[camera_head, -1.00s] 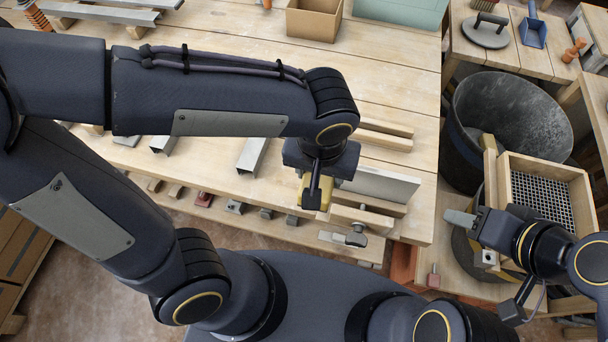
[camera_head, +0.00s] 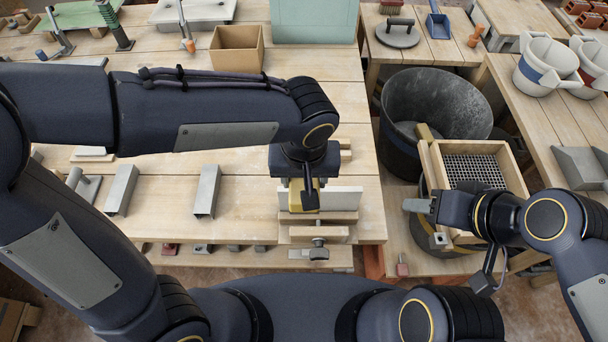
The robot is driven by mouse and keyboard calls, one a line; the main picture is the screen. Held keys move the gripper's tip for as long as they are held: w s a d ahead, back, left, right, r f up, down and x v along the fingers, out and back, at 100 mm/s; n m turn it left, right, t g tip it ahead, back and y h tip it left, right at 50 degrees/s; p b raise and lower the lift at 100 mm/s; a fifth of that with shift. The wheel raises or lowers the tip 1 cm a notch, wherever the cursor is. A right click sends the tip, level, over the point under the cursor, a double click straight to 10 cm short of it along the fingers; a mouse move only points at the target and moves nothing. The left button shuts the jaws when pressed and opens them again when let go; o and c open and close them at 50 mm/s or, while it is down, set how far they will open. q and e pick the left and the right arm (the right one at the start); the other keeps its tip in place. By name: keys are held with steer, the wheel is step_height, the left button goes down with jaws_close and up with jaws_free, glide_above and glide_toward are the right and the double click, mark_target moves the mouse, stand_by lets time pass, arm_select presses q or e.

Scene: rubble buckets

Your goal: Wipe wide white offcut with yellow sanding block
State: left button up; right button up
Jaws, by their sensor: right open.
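The wide white offcut (camera_head: 346,199) stands on edge at the bench's front edge, between wooden bars above a clamp screw. My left gripper (camera_head: 305,190) is over its left part, shut on the yellow sanding block (camera_head: 297,200). The block overlaps the offcut's face in the picture; I cannot tell whether they touch. The gripper hides part of the block and the offcut's left part. My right gripper (camera_head: 420,206) is open and empty at the right, beside a wooden-framed sieve (camera_head: 431,165).
A big dark tub (camera_head: 388,135) stands behind the sieve. Grey metal channels (camera_head: 207,190) lie on the workbench (camera_head: 250,165) to the left. A cardboard box (camera_head: 236,52) stands farther back. White buckets (camera_head: 540,65) and a dustpan (camera_head: 583,165) are on the right table.

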arm_select(q)
step_height(320, 180, down, 6)
steer(key=b, duration=0.5)
steer(key=w+p, duration=0.1)
steer(key=w, duration=0.6)
steer(key=shift+r, duration=0.2)
steer(key=shift+f+b, duration=0.45)
steer(key=shift+f, duration=0.1)
stand_by(0.4)
steer(key=shift+s+f+b, duration=0.15)
steer(key=shift+s+b, duration=0.25)
steer(key=shift+s, duration=0.8)
steer(key=shift+s+f+b, duration=0.15)
steer(key=shift+s+b, duration=0.25)
steer(key=shift+s, duration=0.75)
steer(key=shift+r, duration=0.15)
